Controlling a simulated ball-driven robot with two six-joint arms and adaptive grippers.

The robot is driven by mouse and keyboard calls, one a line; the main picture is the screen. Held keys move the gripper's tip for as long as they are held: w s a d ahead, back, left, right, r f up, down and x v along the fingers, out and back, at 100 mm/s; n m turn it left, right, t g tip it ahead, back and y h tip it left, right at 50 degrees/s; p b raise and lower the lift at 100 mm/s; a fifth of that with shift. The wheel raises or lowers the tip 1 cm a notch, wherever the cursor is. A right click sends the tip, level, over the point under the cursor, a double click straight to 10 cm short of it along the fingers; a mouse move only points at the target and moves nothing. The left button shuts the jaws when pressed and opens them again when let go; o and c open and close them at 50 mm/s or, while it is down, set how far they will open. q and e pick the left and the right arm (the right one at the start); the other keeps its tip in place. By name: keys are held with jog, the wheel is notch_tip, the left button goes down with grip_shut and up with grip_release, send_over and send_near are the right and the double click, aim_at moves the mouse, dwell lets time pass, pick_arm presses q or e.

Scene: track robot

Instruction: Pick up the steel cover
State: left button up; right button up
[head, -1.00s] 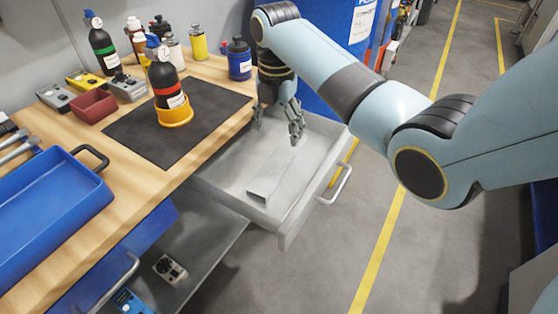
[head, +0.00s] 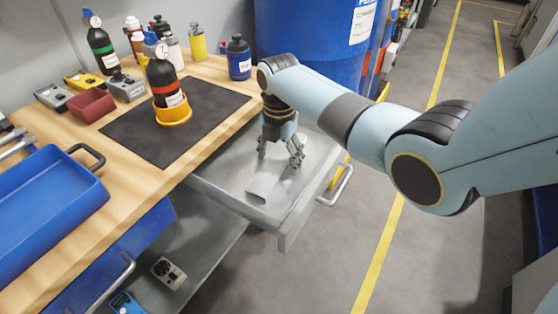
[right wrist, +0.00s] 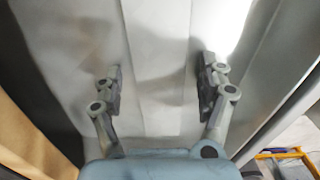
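The steel cover (head: 263,187) is a pale grey folded strip lying in the open grey drawer. In the head view its near end shows and its far part is hidden behind my right gripper (head: 279,158). That gripper is open and points down into the drawer over the cover. In the right wrist view the cover (right wrist: 157,95) runs as a long strip between the spread fingers of the gripper (right wrist: 160,75). The fingers stand on either side of it; I cannot tell whether they touch it. My left gripper is not in view.
The drawer (head: 288,232) has raised walls and a handle at the right. The wooden workbench (head: 125,195) beside it holds a dark mat, a bottle in a yellow holder and a blue tray (head: 45,215). A blue drum (head: 310,45) stands behind.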

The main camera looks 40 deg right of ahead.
jog(key=c, duration=1.1)
jog(key=shift+c, duration=0.7)
jog(key=shift+r, duration=0.1)
